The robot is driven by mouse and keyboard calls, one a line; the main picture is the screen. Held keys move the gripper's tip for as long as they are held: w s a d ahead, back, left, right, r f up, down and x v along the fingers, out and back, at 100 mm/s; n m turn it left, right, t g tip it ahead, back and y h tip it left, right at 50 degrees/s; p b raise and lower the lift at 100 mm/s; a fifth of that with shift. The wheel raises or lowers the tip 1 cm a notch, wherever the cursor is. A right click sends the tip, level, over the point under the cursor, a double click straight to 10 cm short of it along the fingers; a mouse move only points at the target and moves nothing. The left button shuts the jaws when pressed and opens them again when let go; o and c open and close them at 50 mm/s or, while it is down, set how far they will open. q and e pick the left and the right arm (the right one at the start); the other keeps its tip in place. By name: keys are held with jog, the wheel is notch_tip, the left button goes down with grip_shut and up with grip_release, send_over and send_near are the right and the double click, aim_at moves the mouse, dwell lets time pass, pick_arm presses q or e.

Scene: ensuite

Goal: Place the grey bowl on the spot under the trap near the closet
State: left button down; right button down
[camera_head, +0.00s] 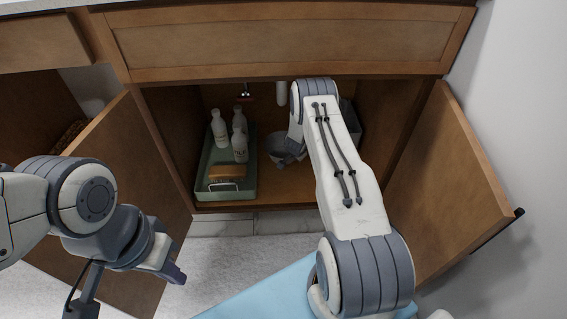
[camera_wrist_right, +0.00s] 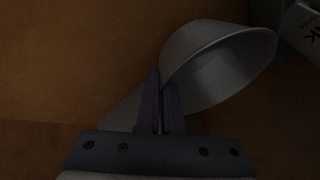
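The grey bowl (camera_head: 276,149) is inside the open cabinet under the counter, partly hidden by my right arm in the head view. In the right wrist view the bowl (camera_wrist_right: 215,62) is tilted, its opening facing right and down. My right gripper (camera_wrist_right: 160,88) is shut on its rim, with the fingers close together. I cannot tell whether the bowl touches the cabinet floor. A white pipe (camera_head: 282,93), perhaps part of the trap, hangs above and behind the bowl. My left gripper (camera_head: 175,272) is empty outside the left door; its finger opening is not clear.
A green tray (camera_head: 206,194) with several white bottles (camera_head: 220,130) and a brown brush (camera_head: 227,172) stands left of the bowl. A dark grey box (camera_head: 351,120) is behind my right arm. Open doors (camera_head: 455,185) flank the cabinet. Bare cabinet floor (camera_head: 290,190) lies in front.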

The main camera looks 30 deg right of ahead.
notch_tip(320, 180, down, 4)
jog(key=b, duration=0.3)
jog(key=shift+w+a+f, duration=0.1)
jog(key=c, duration=1.1)
grip_release()
jog(key=shift+o, duration=0.2)
